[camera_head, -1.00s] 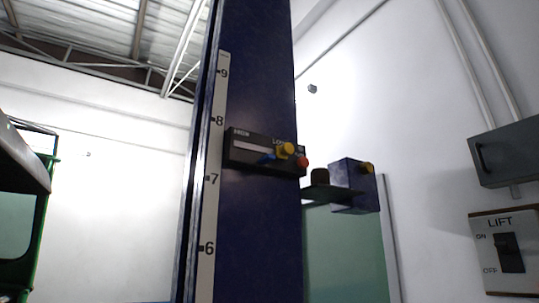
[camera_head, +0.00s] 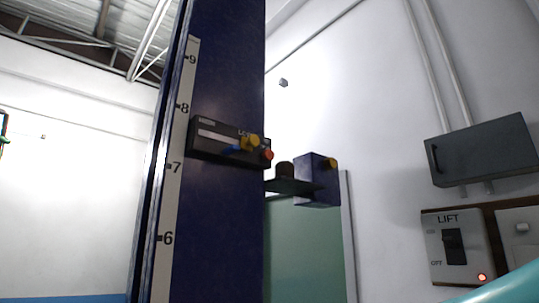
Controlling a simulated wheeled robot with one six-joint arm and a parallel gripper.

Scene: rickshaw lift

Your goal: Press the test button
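No button with a readable TEST label shows. The LIFT panel has a dark switch (camera_head: 454,246) and a lit red lamp (camera_head: 482,277). On the blue column, a black box (camera_head: 228,141) carries a yellow knob (camera_head: 251,142) and a red knob (camera_head: 268,155). My gripper is not in view.
The tall dark blue column (camera_head: 226,220) with a height scale stands left of centre. A blue bracket box (camera_head: 317,180) juts out beside it. A grey cabinet (camera_head: 483,152) hangs above the panels. A smooth teal surface (camera_head: 512,289) crosses the bottom right corner.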

